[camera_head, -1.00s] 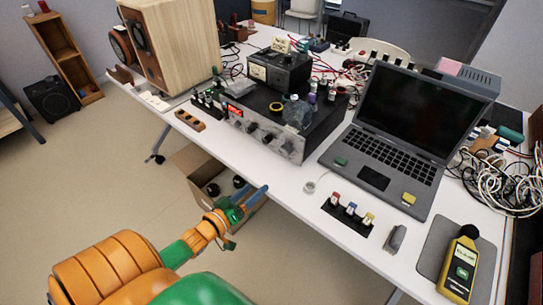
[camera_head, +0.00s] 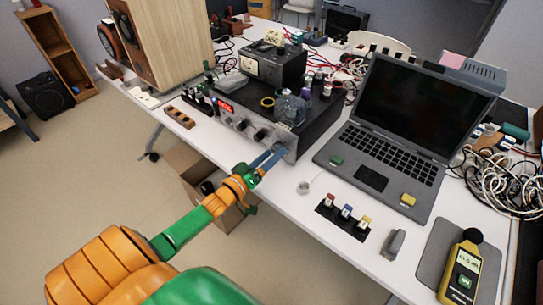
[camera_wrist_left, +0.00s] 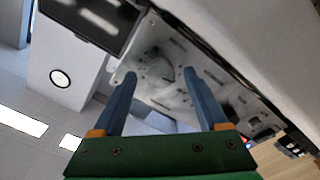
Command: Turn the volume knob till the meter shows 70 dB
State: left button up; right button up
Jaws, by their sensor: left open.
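The amplifier (camera_head: 310,118) is a dark box with a silver front panel, several knobs and a red display, standing on the white table. My left gripper (camera_head: 277,154) has its blue fingers at the right end of that panel. In the left wrist view the gripper (camera_wrist_left: 160,76) is open, and a round silver knob (camera_wrist_left: 158,70) on the panel shows between its fingertips. I cannot tell whether the fingers touch the knob. The yellow sound meter (camera_head: 463,272) lies on a grey mat at the right; its reading is too small to make out. My right gripper is not in view.
An open laptop (camera_head: 385,150) stands right of the amplifier. A plastic bottle (camera_head: 290,108) and small jars stand on the amplifier. A wooden speaker (camera_head: 168,40) is at the back left. A black strip with coloured pieces (camera_head: 343,223) lies near the table's front edge.

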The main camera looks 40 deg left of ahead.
pick_arm(q)
jog(key=shift+w, duration=0.15)
grip_shut()
jog(key=shift+m, duration=0.4)
jog(key=m, duration=0.4)
jog(key=shift+m+p, duration=0.3)
jog(key=m, duration=0.5)
jog(key=shift+m, duration=0.6)
grip_release()
